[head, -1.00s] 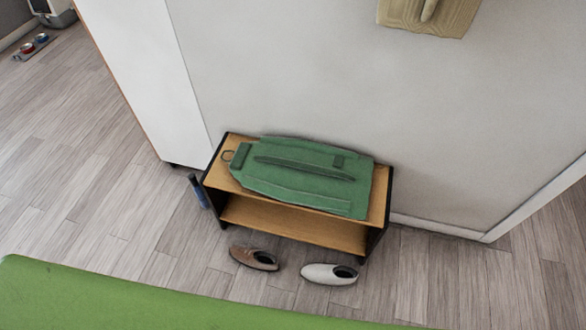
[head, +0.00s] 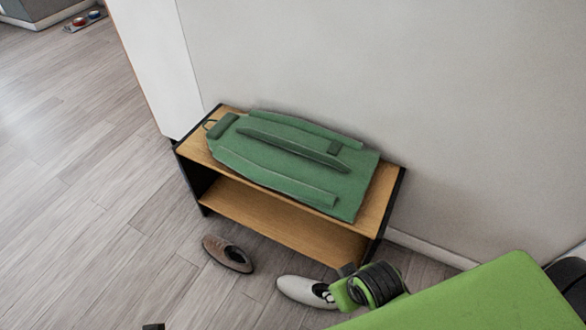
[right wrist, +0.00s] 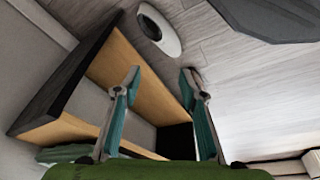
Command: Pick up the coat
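The green coat (head: 295,160) lies flat on the wooden top of a low shoe bench (head: 385,200) against the wall. A wire hook shows at its left end. In the right wrist view a strip of green cloth (right wrist: 65,153), likely the coat, shows at the lower left by the bench. My right gripper (right wrist: 160,78) has its two fingers spread apart with nothing between them, close to the bench. In the head view my green right arm comes in from the lower right, near the bench's front right corner. My left gripper is not in view.
A brown shoe (head: 228,254) and a white shoe (head: 303,291) lie on the floor before the bench. The white shoe is partly behind my arm. The bench's lower shelf (head: 280,220) is empty. A white cabinet (head: 155,60) stands at left; open floor lies left.

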